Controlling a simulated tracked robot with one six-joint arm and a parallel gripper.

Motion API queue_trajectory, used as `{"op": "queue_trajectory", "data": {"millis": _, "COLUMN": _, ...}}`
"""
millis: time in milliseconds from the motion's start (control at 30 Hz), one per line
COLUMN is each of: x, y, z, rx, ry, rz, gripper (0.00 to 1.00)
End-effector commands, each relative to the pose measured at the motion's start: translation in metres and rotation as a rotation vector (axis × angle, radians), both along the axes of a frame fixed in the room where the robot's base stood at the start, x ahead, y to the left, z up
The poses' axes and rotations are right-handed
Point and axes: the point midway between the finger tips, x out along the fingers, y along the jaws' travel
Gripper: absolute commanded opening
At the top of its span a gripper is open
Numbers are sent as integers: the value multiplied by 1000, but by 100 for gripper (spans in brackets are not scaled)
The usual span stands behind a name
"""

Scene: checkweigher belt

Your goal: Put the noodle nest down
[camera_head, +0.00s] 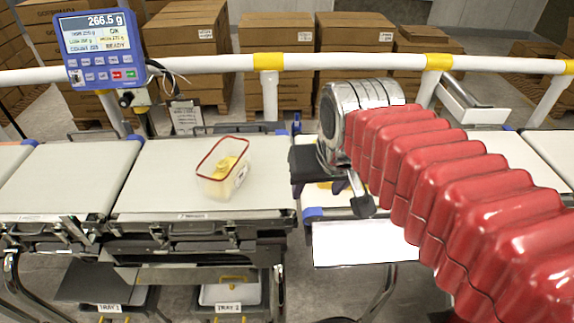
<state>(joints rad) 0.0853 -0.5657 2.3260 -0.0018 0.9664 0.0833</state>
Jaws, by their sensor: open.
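A clear tub (238,184) with a red rim stands on the white weigh belt, left of my gripper. Pale yellow noodle pieces (226,166) lie inside it. My gripper (338,189) is open over the belt section to the right, at the end of my red-sleeved arm. A small yellow patch (325,185) shows low between its dark fingers. It may be a noodle nest, but the fingers hide most of it, and I cannot tell whether they touch it.
A white rail (210,63) runs behind the belts. The left belt (65,178) is empty. Labelled trays (230,294) sit below. Stacked cartons (275,40) stand behind.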

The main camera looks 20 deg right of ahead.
Motion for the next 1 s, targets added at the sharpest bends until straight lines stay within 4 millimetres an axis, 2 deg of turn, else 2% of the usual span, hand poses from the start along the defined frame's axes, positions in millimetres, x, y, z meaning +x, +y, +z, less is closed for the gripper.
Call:
{"op": "queue_trajectory", "data": {"millis": 100, "x": -21, "y": 14, "z": -10, "rx": -17, "ry": -35, "rz": 74, "gripper": 53}}
{"op": "queue_trajectory", "data": {"millis": 300, "x": -41, "y": 27, "z": -24, "rx": -35, "ry": -72, "rz": 149, "gripper": 53}}
{"op": "queue_trajectory", "data": {"millis": 1000, "x": -44, "y": 28, "z": -27, "rx": -38, "ry": -75, "rz": 160, "gripper": 53}}
